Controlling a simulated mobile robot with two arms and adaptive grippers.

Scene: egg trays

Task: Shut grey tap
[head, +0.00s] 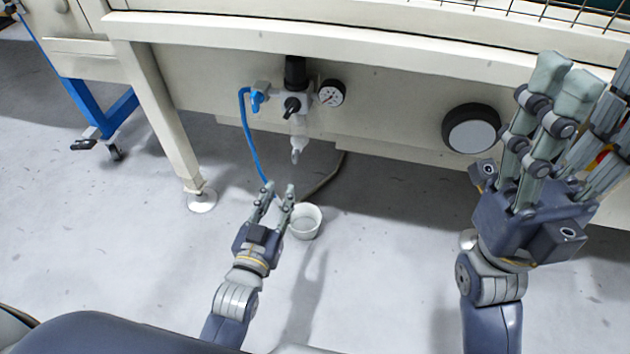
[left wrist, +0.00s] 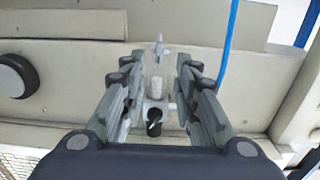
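The grey tap (head: 295,156) hangs at the bottom of the clear bowl of an air filter unit on the cream machine. It also shows in the left wrist view (left wrist: 160,46), upside down and framed in the gap between my fingers. My left gripper (head: 277,188) is open and empty, with its fingers pointing up toward the unit, below the tap in the head picture. No contact with the tap shows. My right gripper (head: 592,85) is raised at the right, fingers spread, open and empty, far from the tap.
A white cup (head: 305,222) stands on the floor. A round black-rimmed disc (head: 471,130) and a machine leg (head: 165,125) flank the unit.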

